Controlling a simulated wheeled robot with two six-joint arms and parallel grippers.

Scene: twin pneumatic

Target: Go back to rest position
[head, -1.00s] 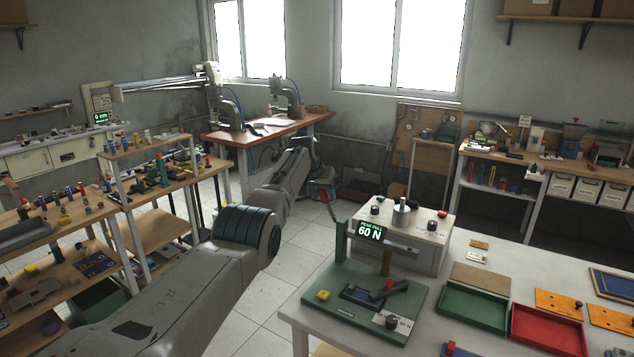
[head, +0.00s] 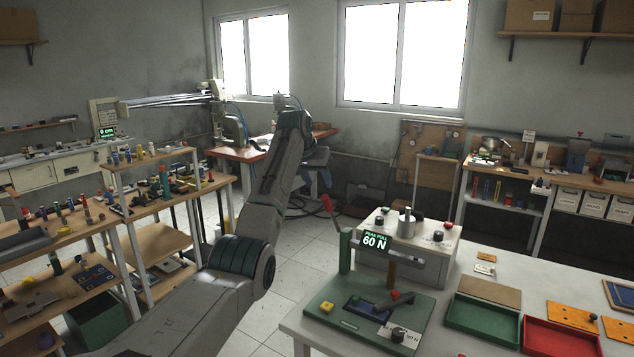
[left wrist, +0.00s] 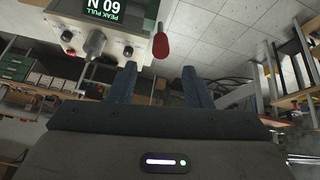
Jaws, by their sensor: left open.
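My left arm rises from the bottom left of the head view and bends upright at its elbow. My left gripper (head: 318,182) hangs at its far end, partly hidden behind the forearm, above the floor and to the left of the white table. The pull tester (head: 408,245), with a green "60 N" display, stands on the table and also shows upside down in the left wrist view (left wrist: 100,35). My right gripper is not in view.
A green base plate (head: 350,325) with a red-topped lever (head: 330,203) sits at the table's near left corner. Green (head: 480,318) and red (head: 560,338) trays lie to its right. Wooden shelves (head: 60,240) stand at left. The floor between is open.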

